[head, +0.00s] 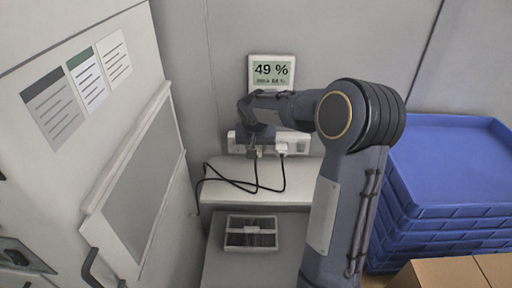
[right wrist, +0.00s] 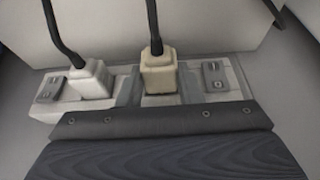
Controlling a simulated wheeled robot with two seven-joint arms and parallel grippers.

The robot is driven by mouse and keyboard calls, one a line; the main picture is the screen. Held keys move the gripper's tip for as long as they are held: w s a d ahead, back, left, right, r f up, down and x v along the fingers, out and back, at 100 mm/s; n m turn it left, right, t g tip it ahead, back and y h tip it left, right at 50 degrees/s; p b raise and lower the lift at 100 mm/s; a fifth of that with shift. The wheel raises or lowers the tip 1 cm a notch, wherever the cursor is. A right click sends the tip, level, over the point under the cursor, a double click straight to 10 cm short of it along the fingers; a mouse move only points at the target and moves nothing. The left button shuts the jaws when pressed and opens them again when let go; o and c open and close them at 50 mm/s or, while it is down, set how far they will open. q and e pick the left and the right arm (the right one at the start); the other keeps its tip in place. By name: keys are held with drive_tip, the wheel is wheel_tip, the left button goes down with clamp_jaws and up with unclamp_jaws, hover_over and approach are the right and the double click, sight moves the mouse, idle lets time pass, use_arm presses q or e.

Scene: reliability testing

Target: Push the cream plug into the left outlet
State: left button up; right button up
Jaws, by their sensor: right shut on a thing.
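The cream plug (right wrist: 159,72) sits between the two grey fingers of my right gripper (right wrist: 160,90), which is shut on it. A black cord rises from it in the right wrist view. In the head view the cream plug (head: 258,153) shows just below my right gripper (head: 260,145), at the left part of the white outlet strip (head: 304,142). The plug is at the strip's face; its prongs and the left outlet are hidden, so I cannot tell how deep it is. A white plug (head: 282,148) is in the strip to its right. My left gripper is out of view.
Black cords (head: 232,182) loop over the pale ledge (head: 300,180). A dark-slotted tray (head: 251,232) lies below. A display (head: 271,71) hangs above the strip. Stacked blue trays (head: 450,165) and a cardboard box (head: 440,275) are at right; a white cabinet (head: 60,160) is at left.

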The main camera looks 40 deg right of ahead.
drive_tip(key=shift+w+d, duration=0.3)
drive_tip(key=shift+w, duration=0.05)
idle(0.7)
drive_tip(key=o, duration=1.1)
drive_tip(key=v, duration=0.7)
drive_tip(key=shift+s+a+r+b, duration=0.1)
drive_tip(key=shift+r+b, duration=0.25)
drive_tip(key=shift+r, duration=0.05)
drive_tip(key=shift+s, duration=0.1)
